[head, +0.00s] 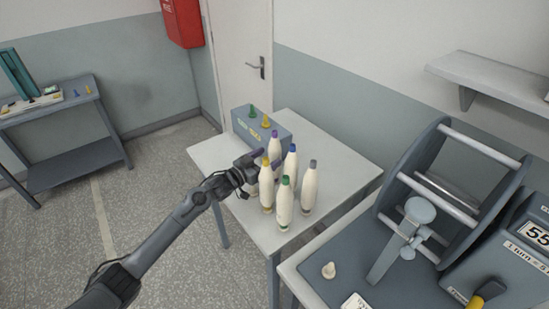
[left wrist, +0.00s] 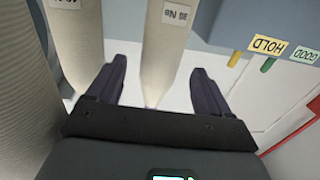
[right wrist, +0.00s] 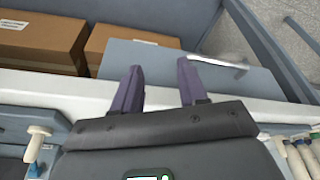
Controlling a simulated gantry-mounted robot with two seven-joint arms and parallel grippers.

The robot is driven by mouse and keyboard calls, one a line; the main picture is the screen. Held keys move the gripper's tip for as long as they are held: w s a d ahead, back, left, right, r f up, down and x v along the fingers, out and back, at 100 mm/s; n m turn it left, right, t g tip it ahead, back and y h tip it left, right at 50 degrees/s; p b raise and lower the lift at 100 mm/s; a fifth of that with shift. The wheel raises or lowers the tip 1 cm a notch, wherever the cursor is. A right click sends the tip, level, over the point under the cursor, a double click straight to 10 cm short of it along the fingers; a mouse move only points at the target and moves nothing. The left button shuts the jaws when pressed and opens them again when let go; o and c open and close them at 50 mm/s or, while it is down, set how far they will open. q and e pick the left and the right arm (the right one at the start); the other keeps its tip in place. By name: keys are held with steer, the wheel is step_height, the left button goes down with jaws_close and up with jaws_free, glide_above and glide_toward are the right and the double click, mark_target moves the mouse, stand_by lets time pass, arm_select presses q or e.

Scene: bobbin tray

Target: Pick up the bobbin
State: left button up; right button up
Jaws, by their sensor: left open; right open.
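Several cream bobbins stand upright in a cluster on a pale table, with yellow (head: 266,186), purple (head: 274,149), blue (head: 290,168), grey (head: 309,188) and green (head: 284,206) tops. My left gripper (head: 258,166) reaches in at the cluster's left side and hides part of it. In the left wrist view the left gripper (left wrist: 160,72) is open, with one labelled cream bobbin (left wrist: 166,45) between its fingers and a gap on each side. I cannot tell which top that bobbin has. My right gripper (right wrist: 160,68) is open and empty, away from the bobbins.
A blue-grey box (head: 240,125) with green and yellow pegs stands behind the cluster. Another bobbin (left wrist: 75,40) is close beside the left finger in the left wrist view. A large reel machine (head: 480,195) fills the right bench.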

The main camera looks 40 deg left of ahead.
mark_target(270, 156)
arm_select(q)
steer(key=shift+w+d, duration=0.2)
steer(key=shift+w, duration=0.9)
steer(key=shift+w+d, duration=0.15)
steer(key=shift+w, duration=0.9)
steer(key=c, duration=1.1)
steer(key=shift+r, duration=0.15)
